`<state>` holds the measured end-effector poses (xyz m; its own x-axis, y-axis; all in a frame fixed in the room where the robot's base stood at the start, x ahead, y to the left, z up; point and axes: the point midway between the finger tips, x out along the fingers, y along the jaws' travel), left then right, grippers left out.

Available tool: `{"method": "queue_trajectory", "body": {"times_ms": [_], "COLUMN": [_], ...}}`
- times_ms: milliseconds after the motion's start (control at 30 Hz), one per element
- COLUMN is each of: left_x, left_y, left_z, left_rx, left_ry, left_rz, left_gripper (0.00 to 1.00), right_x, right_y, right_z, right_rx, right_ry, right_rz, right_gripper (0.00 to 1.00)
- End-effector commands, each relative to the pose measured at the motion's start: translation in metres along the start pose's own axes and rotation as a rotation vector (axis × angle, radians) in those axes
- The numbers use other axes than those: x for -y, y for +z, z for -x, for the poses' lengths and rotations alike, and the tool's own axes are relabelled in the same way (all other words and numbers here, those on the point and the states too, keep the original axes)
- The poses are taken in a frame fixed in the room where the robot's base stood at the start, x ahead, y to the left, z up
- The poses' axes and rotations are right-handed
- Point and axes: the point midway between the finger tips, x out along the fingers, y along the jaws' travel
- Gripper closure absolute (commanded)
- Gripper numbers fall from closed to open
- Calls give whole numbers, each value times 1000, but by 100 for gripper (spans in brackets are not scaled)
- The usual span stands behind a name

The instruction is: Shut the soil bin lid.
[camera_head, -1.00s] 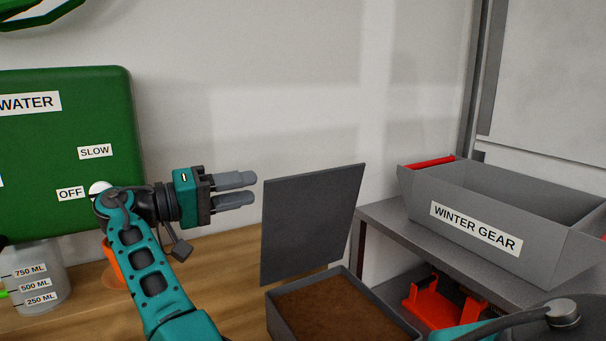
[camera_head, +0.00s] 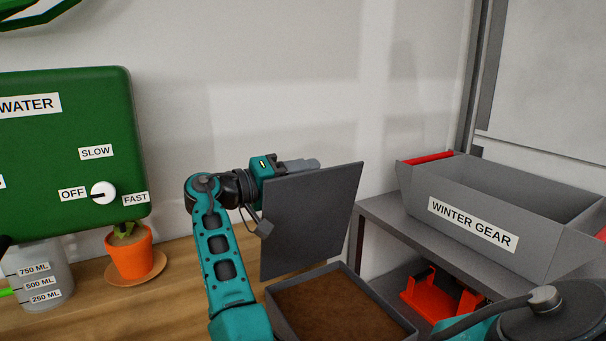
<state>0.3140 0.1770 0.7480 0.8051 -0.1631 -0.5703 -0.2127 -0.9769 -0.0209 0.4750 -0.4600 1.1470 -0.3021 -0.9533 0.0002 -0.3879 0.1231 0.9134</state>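The soil bin (camera_head: 345,273) is an open dark grey box with brown soil (camera_head: 335,310) in it, at the bottom centre. Its lid (camera_head: 314,220) is a flat dark grey panel standing nearly upright at the bin's back left edge. One finger shows above the edge and the other is hidden, so the finger gap cannot be seen. I cannot tell whether the gripper touches the lid.
A grey "WINTER GEAR" box (camera_head: 470,226) stands on a metal shelf (camera_head: 385,222) to the right, with an orange item (camera_head: 428,300) below. At left are a green water tank (camera_head: 70,150) with a white knob (camera_head: 103,192), a potted plant (camera_head: 130,255) and a measuring jug (camera_head: 45,270).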

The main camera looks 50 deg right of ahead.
Motion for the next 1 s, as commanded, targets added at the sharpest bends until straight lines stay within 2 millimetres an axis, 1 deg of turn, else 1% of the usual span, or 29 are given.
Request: {"method": "queue_trajectory", "body": {"times_ms": [200, 233, 600, 1000], "left_x": [0, 0, 1, 1], "left_y": [0, -1, -2, -2], "left_z": [0, 0, -1, -1], "left_rx": [-1, -2, -4, -4], "left_ry": [-1, -1, -1, -1], "left_rz": [0, 0, -1, 0], "left_gripper": [0, 0, 0, 0], "right_x": [0, 0, 1, 2], "right_y": [0, 0, 0, 1], "right_z": [0, 0, 0, 0], "right_rx": [0, 0, 0, 0], "right_ry": [0, 0, -1, -3], "right_rz": [0, 0, 1, 4], "right_gripper": [62, 64, 99, 100]}}
